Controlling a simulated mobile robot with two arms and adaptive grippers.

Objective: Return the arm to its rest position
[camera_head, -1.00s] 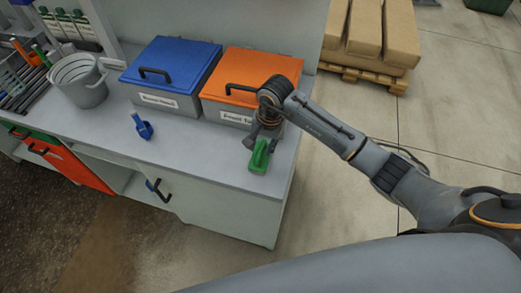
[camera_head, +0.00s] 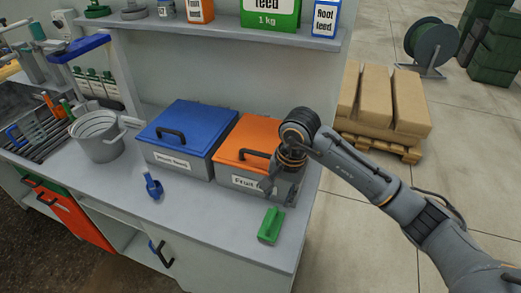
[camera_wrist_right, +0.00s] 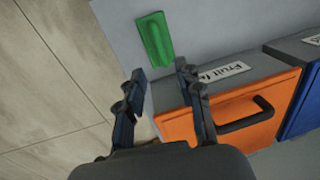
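My right gripper (camera_head: 279,188) is above the bench in front of the orange-lidded box. In the right wrist view its two fingers (camera_wrist_right: 160,72) stand apart with nothing between them. A green scoop-like piece (camera_head: 271,226) lies on the bench top near its right front edge, apart from the gripper; it also shows in the right wrist view (camera_wrist_right: 155,38). My right arm reaches in from the lower right. My left gripper is not in either view.
The orange-lidded box (camera_head: 245,150) and blue-lidded box (camera_head: 184,132) stand shut on the bench (camera_head: 215,220). A blue scoop (camera_head: 153,187), a grey bucket (camera_head: 97,137) and an overhead shelf (camera_head: 230,36) are around. Sacks on a pallet (camera_head: 380,143) stand on the floor at right.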

